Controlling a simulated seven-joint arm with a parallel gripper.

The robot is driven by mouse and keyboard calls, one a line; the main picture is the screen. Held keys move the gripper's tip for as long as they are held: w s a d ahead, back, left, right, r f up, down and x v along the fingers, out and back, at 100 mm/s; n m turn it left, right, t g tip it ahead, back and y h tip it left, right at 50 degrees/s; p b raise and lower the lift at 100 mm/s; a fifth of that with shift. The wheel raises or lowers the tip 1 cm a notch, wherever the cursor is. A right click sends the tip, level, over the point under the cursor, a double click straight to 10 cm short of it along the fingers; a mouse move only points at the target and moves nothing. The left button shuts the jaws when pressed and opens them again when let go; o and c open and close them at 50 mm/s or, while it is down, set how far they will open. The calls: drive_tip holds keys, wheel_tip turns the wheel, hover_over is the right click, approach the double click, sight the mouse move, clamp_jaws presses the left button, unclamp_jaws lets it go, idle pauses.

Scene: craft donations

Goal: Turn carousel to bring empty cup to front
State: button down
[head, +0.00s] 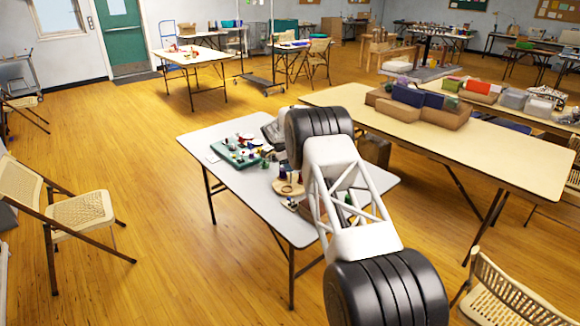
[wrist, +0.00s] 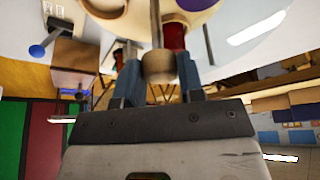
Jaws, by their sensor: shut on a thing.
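The carousel (head: 289,188) is a round light-wood piece on the grey-white table, with small coloured cylinders on it, partly hidden behind my arm in the head view. In the wrist view, its wooden underside or rim shows at the top edge with a red cylinder (wrist: 174,37) and a purple round shape (wrist: 195,4). My gripper (wrist: 159,72) has its two blue fingers shut around a small wooden knob (wrist: 158,65) on a thin rod. The gripper is hidden in the head view. I cannot tell which cup is empty.
A green tray (head: 232,157) with several small coloured pieces lies left of the carousel. The grey-white table (head: 262,222) has bare room at its front and left. A long table (head: 500,152) with boxes stands to the right. A folding chair (head: 78,210) stands at left.

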drive_tip(key=shift+w+m+g, duration=0.1)
drive_tip(key=shift+m+g, duration=0.9)
drive_tip(key=shift+m, duration=1.6)
drive_tip(key=shift+m+y, duration=0.4)
drive_tip(key=c, duration=0.8)
unclamp_jaws()
drive_tip(key=shift+o, duration=0.2)
drive_tip(key=shift+r, duration=0.1)
drive_tip(key=v, duration=0.7)
drive_tip(key=shift+w+a+r, duration=0.15)
drive_tip(key=shift+r, duration=0.05)
drive_tip(key=shift+r, duration=0.1)
